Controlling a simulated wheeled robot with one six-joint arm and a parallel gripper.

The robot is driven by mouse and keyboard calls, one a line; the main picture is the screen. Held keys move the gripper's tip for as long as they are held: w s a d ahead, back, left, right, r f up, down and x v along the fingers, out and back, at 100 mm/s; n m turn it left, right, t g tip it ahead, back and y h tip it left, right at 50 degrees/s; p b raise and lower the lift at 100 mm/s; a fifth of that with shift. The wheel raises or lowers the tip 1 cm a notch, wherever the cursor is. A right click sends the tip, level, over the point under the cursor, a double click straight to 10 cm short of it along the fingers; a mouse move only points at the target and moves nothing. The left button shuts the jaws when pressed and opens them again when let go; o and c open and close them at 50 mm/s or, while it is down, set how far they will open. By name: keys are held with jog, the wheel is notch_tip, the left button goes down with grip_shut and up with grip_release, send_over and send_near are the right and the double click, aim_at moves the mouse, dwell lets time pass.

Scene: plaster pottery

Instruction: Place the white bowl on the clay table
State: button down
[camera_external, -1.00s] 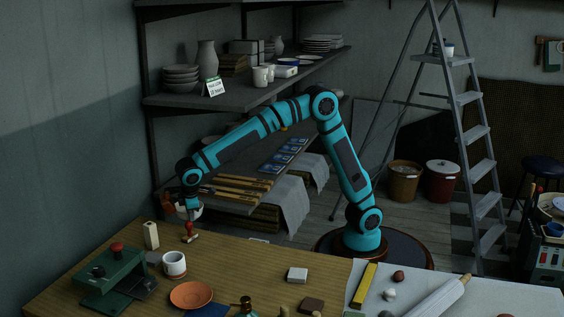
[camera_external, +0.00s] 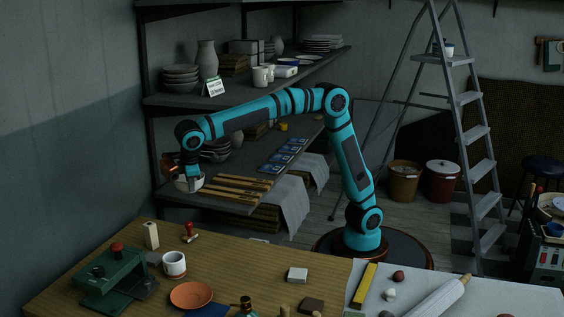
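The pale work surface (camera_external: 492,291) at the lower right, which carries lumps of clay, appears to be the clay table. The bowl is far to the left of that surface.
The wooden table (camera_external: 235,255) holds a red-handled stamp (camera_external: 190,233), a white cup (camera_external: 174,263), a terracotta dish (camera_external: 191,295) and a green press (camera_external: 112,275). A rolling pin (camera_external: 435,297), clay balls (camera_external: 390,295) and a yellow bar (camera_external: 364,284) lie on the pale surface. Shelves (camera_external: 245,92) stand behind.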

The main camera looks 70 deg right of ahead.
jog(key=a+v, duration=0.1)
jog(key=v, duration=0.9)
jog(key=s+a+f+n+y, duration=0.1)
jog(key=s+a+f+n, duration=0.2)
jog(key=s, duration=0.4)
jog(key=s+a+f+n+t, duration=0.1)
jog(key=s+a+f+n, duration=0.1)
jog(key=s+a, duration=0.35)
jog(key=s+a+f+n+y, duration=0.1)
jog(key=s+a+f+n, duration=0.2)
jog(key=s, duration=0.5)
jog(key=s+a+f+n+y, duration=0.1)
jog(key=s+a+f+n, duration=0.15)
jog(key=s, duration=0.65)
jog(key=s+a+f+n, duration=0.1)
jog(key=s+f+n, duration=0.2)
jog(key=s, duration=0.6)
jog(key=s+a+f+n+y, duration=0.1)
jog(key=s+a+f+n, duration=0.15)
jog(key=s, duration=0.65)
jog(key=shift+w+d+f, duration=0.1)
jog(key=shift+d+f, duration=0.05)
jog(key=shift+f, duration=1.4)
jog(key=shift+w+d+f, duration=0.1)
jog(key=shift+d+f, duration=0.1)
jog(key=shift+f, duration=1.35)
jog(key=shift+d+f, duration=0.15)
jog(key=shift+f, duration=1.45)
jog(key=shift+f, duration=0.15)
